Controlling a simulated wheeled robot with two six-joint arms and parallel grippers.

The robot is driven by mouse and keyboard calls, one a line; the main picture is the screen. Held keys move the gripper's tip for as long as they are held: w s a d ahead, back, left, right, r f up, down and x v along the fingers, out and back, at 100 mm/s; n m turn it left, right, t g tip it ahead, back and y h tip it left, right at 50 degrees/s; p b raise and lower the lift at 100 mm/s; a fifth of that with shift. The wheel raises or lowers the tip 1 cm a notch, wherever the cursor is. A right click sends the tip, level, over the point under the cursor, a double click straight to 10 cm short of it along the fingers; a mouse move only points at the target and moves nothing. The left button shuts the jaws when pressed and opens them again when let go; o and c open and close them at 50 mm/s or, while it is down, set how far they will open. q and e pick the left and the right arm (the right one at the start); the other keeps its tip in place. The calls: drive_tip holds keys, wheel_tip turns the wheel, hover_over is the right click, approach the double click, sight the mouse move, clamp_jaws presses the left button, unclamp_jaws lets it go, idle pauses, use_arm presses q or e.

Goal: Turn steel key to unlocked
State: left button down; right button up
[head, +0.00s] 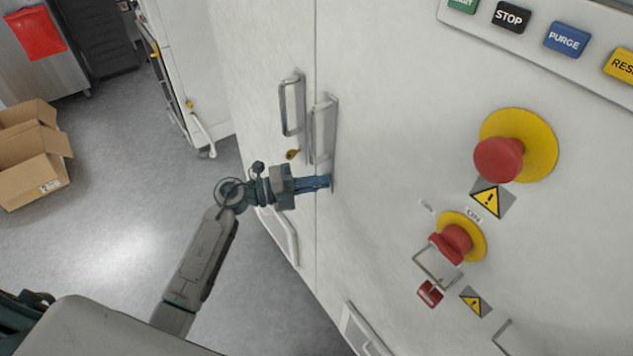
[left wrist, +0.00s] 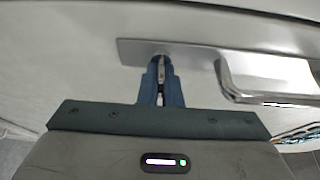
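My left gripper (head: 326,182) is at the lower end of the backplate of the right-hand door handle (head: 323,130), on the white cabinet front. In the left wrist view its blue fingers (left wrist: 161,72) are close together around a thin metal piece, which appears to be the steel key (left wrist: 161,66), at the end of the steel handle plate (left wrist: 200,58). The fingers hide most of the key, so its turn angle cannot be read. In the head view the key is hidden behind the fingers. My right gripper is not in view.
A second handle (head: 291,104) and a small brass-coloured piece (head: 292,154) are on the left door. Red knobs on yellow discs (head: 500,158) (head: 455,242) and a red padlock (head: 430,294) are to the right. Cardboard boxes (head: 35,165) stand on the open floor.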

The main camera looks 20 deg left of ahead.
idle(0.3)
use_arm(q)
drive_tip(key=c, duration=1.6)
unclamp_jaws()
drive_tip(key=shift+s+a+f+b, duration=0.2)
drive_tip(key=shift+a+b, duration=0.1)
drive_tip(key=shift+a, duration=0.1)
drive_tip(key=b+v, duration=0.2)
drive_tip(key=v, duration=0.3)
drive_tip(key=b+v, duration=0.2)
drive_tip(key=v, duration=0.2)
drive_tip(key=shift+s+a+r, duration=0.2)
drive_tip(key=shift+a, duration=0.15)
